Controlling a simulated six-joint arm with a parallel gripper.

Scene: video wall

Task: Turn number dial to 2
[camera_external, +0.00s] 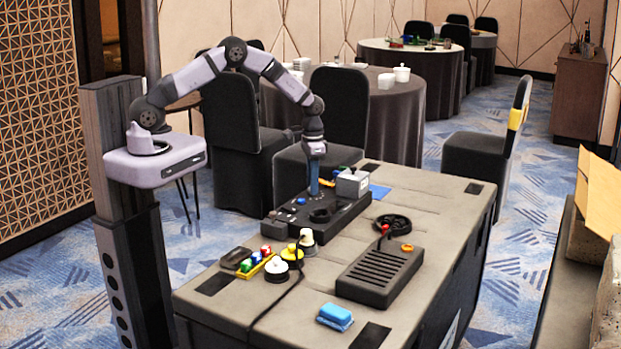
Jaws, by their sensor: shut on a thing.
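A long black control panel (345,217) lies on the grey table (270,332). My gripper (314,191), with a blue body, points straight down onto the back part of the panel. Its fingertips are low at the panel's top and shut on a small part there, which looks to be the number dial. The fingers hide that part, and no numbers or pointer can be read at this size. A black round ring or knob (320,216) stands on the panel just in front of the gripper. A small blue part (300,201) is to its left.
A grey box (352,184) stands close right of my gripper. A black vented device (380,276), a black wheel (393,224), coloured blocks (256,259), a yellow-white round object (292,253) and a blue sponge-like block (335,316) lie nearer. The table's right side is fairly clear.

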